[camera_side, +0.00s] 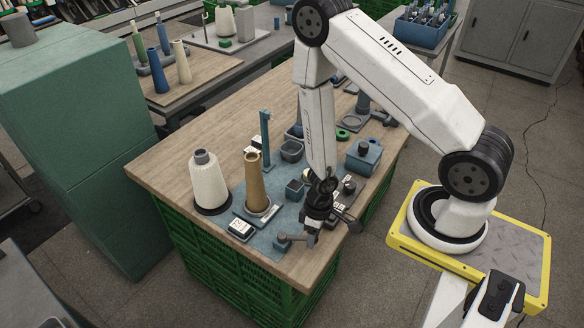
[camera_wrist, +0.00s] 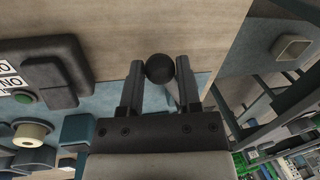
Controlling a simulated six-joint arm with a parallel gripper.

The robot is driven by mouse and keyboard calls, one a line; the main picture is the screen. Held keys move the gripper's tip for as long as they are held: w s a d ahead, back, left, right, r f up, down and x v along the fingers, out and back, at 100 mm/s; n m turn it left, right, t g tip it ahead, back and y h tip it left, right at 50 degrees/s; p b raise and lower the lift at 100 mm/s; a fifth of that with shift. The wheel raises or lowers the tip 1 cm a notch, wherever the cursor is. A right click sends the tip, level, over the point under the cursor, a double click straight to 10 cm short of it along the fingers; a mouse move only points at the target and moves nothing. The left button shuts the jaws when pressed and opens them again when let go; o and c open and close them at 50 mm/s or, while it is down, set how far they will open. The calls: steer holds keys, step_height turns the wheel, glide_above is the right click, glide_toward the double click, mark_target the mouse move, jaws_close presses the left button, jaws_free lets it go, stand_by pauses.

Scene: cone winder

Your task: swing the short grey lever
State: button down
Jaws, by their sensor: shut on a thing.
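The short grey lever (camera_side: 292,239) is at the front corner of the blue mat, with its round hub on the left and its arm reaching right to my gripper (camera_side: 313,236). In the wrist view, a dark round knob (camera_wrist: 160,67) sits between the tips of my gripper (camera_wrist: 161,75), with a light grey bar below it. The fingers are closed around the knob, one on each side. In the side view, the fingers partly hide the lever's end.
A white yarn cone (camera_side: 207,184) and a tan cone (camera_side: 253,182) stand left of my gripper. A blue post (camera_side: 266,136) rises behind them. A blue box (camera_side: 363,157) stands to the right. The wooden table's front edge (camera_side: 285,277) is close, with green crates (camera_side: 215,268) underneath.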

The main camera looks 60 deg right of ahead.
steer(key=shift+a, duration=0.1)
stand_by(0.4)
steer(key=shift+c, duration=1.5)
jaws_free()
steer(key=shift+r, duration=0.15)
step_height(320, 180, up, 7)
steer(key=d, duration=0.1)
steer(key=shift+w+d, duration=0.15)
steer(key=shift+d, duration=0.1)
steer(key=shift+r, duration=0.2)
